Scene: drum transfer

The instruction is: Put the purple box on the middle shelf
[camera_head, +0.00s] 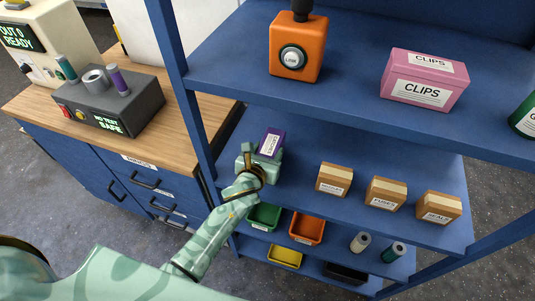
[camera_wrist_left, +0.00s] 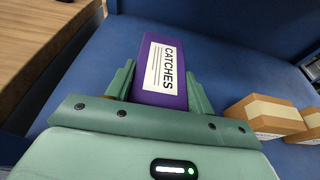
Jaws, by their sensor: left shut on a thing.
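The purple box (camera_head: 272,143) has a white label; in the left wrist view the purple box (camera_wrist_left: 160,72) reads "CATCHES". My left gripper (camera_head: 259,160) is shut on it, with one finger on each side in the left wrist view (camera_wrist_left: 160,85). The gripper and box are over the left part of the blue middle shelf (camera_head: 300,205). I cannot tell whether the box touches the shelf. My right gripper is not in view.
Several cardboard boxes (camera_head: 385,193) stand to the right on the middle shelf. A blue post (camera_head: 183,90) is close on the left. The upper shelf holds an orange device (camera_head: 297,48) and a pink box (camera_head: 424,80). Coloured bins (camera_head: 307,228) sit below.

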